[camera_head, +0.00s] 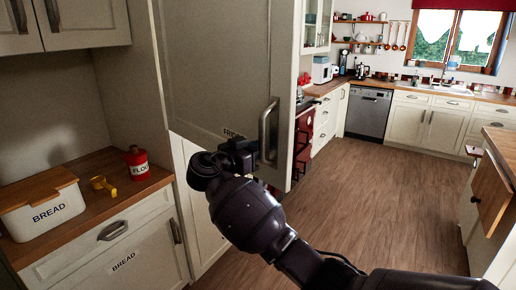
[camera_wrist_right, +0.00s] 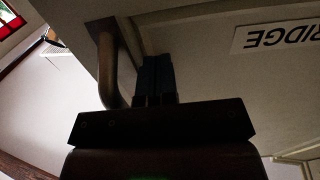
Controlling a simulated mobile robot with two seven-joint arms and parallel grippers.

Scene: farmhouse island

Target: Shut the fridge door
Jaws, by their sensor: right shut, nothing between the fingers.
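The fridge door (camera_head: 215,65) is a tall cream panel with a "FRIDGE" label, also seen in the right wrist view (camera_wrist_right: 215,65). It seems to stand ajar, its lower edge jutting out past the cream panel (camera_head: 193,200) below. Its metal bar handle (camera_head: 267,132) is near the right edge and also shows in the right wrist view (camera_wrist_right: 107,65). My right gripper (camera_head: 246,152) is shut and empty, its fingers (camera_wrist_right: 154,78) beside the handle, at or very near the door face; contact cannot be told. My left gripper is not in view.
Left of the door, a wooden counter (camera_head: 95,205) holds a bread box (camera_head: 42,208), a red flour tin (camera_head: 137,163) and a yellow object (camera_head: 103,188). A red stove (camera_head: 303,135) is behind the door. Wooden floor (camera_head: 385,200) lies open to the right.

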